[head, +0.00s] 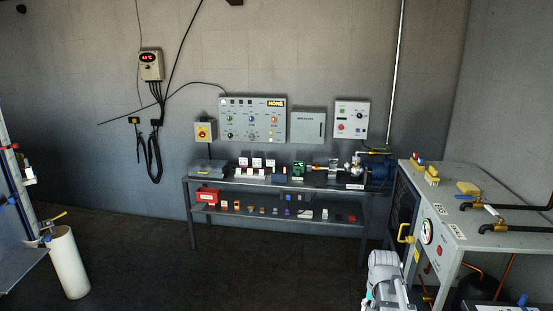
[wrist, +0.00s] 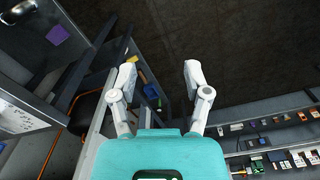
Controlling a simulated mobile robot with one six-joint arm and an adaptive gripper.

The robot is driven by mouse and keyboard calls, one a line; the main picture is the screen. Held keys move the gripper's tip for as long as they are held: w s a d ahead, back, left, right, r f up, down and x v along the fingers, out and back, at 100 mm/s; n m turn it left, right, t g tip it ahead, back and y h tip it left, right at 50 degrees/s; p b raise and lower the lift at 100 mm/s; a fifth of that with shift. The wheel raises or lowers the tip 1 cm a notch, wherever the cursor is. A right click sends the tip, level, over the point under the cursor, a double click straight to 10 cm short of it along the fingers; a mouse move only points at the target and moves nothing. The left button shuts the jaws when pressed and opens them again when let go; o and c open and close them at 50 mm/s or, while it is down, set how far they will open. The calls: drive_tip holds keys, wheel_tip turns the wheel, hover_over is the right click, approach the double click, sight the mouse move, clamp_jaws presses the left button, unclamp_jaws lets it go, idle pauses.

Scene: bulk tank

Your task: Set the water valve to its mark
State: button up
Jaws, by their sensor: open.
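I cannot tell by label which valve is the water valve. Candidates in the head view are a yellow lever (head: 405,234) on the front of the grey cabinet at right, pipe fittings with brass bodies (head: 487,228) on its top, and a yellow-handled valve (head: 54,218) at far left above a white cylinder. No mark on any of them is readable. My gripper (wrist: 161,76) is open and empty in the wrist view, its two white fingers spread over dark floor. No valve is seen between them. In the head view my pale arm shows at bottom right, beside the cabinet.
The grey cabinet top (head: 440,185) at right carries yellow blocks and black pipes. A bench (head: 285,186) with parts on two levels stands along the back wall, below control panels (head: 252,118). The floor (head: 200,275) in the middle is clear.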

drive_tip(key=s+a+n, duration=0.5)
drive_tip(key=s+a, duration=0.3)
drive_tip(key=a, duration=0.4)
drive_tip(key=shift+a+n, duration=0.25)
drive_tip(key=shift+n, duration=0.05)
drive_tip(key=shift+d, duration=0.15)
